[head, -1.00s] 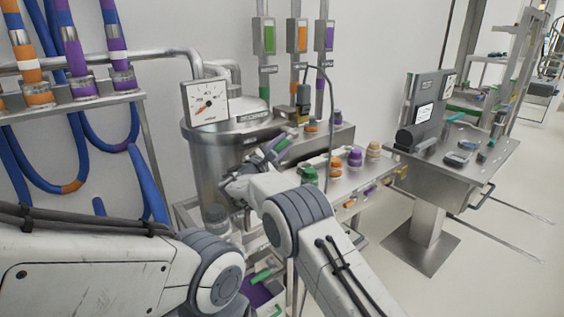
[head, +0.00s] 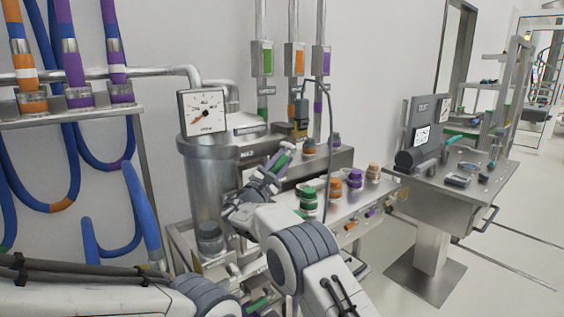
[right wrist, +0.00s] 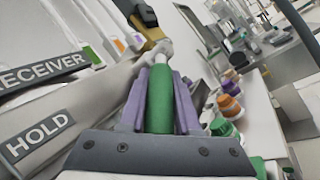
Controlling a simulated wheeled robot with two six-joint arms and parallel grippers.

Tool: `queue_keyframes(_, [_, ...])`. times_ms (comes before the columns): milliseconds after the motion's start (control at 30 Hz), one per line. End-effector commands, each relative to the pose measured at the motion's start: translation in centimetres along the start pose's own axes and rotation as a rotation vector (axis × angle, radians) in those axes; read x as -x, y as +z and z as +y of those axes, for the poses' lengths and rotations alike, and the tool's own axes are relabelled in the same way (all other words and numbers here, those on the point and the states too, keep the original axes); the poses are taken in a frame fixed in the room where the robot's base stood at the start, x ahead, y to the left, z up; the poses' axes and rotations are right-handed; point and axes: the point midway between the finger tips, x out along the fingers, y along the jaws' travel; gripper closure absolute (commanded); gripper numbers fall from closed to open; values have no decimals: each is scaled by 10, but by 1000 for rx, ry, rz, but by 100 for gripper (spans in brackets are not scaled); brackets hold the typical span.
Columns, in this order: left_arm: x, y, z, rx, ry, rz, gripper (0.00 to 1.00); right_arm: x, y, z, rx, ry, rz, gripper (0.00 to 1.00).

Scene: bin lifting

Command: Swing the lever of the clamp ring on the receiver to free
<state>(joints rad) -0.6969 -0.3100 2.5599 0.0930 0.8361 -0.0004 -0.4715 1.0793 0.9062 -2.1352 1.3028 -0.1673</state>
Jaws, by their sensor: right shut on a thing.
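The receiver (head: 207,180) is a steel vessel with a dial gauge above it, left of centre in the head view. A RECEIVER label (right wrist: 42,72) shows in the right wrist view. My right gripper (head: 277,163) is at the vessel's right side. In the right wrist view its purple fingers (right wrist: 160,98) are shut on a green lever handle (right wrist: 160,108), one finger on each side. The handle runs on into a pale shaft towards a yellowish metal part. The clamp ring itself is hard to make out behind my gripper. My left gripper is outside the view.
A steel bench (head: 340,215) with green, orange and purple capped jars stands right of the vessel. A HOLD label (right wrist: 40,133) sits close to my right gripper. A dark cable hangs behind. A workstation (head: 440,180) stands further right, with open floor around it.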

Motion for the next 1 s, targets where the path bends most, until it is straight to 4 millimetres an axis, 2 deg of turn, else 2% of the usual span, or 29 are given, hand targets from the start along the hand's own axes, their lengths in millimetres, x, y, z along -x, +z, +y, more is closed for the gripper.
queue_keyframes(33, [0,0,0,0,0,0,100,3,-4,-3,5,-4,6,100])
queue_keyframes(67, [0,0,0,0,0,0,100,3,-4,-3,5,-4,6,61])
queue_keyframes(100, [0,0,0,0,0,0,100,3,-4,-2,5,-3,6,57])
queue_keyframes(467, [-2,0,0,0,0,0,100,6,-2,-1,1,-1,5,57])
queue_keyframes(567, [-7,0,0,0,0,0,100,18,-3,-1,0,0,5,57])
queue_keyframes(800, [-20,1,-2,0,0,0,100,66,-4,-2,2,1,6,57])
queue_keyframes(1000, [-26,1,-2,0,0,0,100,97,-3,-1,1,-1,5,57])
